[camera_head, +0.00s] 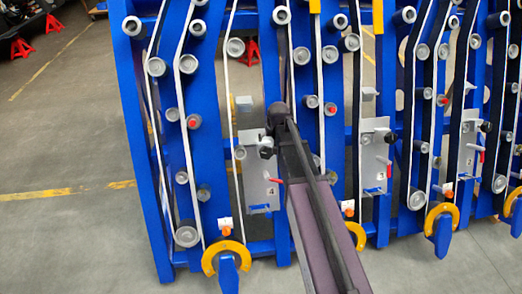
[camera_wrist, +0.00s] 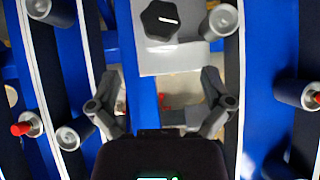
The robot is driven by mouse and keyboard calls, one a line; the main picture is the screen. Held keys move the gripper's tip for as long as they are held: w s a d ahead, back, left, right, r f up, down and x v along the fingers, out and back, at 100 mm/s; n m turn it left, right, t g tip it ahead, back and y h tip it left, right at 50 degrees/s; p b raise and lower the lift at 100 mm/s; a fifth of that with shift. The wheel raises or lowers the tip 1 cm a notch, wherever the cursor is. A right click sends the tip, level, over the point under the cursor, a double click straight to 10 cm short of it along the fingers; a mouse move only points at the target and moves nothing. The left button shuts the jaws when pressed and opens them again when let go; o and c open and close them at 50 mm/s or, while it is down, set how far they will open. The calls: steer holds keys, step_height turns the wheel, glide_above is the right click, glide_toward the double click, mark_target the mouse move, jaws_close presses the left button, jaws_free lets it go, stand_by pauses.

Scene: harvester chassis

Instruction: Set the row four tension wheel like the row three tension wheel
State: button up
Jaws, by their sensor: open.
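A grey plate marked 4 (camera_head: 262,192) stands on the blue frame in the head view, left of my arm. In the wrist view a black faceted wheel (camera_wrist: 160,19) with a white line sits on a grey plate (camera_wrist: 180,60). Its line lies nearly level in the picture. My gripper (camera_wrist: 161,92) is open and empty, its fingers apart and below the wheel in the picture. In the head view dark parts crowd the plate's top, and I cannot separate wheel from gripper. To the right, a similar plate (camera_head: 374,165) carries a black wheel (camera_head: 390,137); its setting is too small to read.
White belts and grey rollers (camera_head: 187,63) run along the blue uprights close around my gripper. A red-tipped roller (camera_wrist: 30,124) stands at the left of the wrist view. Yellow arched parts (camera_head: 226,250) line the frame's foot. Open floor (camera_head: 70,230) lies left.

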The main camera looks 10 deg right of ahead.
mark_target(267, 150)
steer(key=shift+w+d, duration=0.15)
steer(key=shift+w, duration=0.25)
steer(key=shift+f, duration=0.1)
steer(key=b+x, duration=1.2)
steer(key=x, duration=0.1)
steer(key=shift+w+f+b, duration=0.2)
steer(key=shift+f+b, duration=0.1)
steer(key=shift+b, duration=0.05)
stand_by(0.4)
stand_by(0.4)
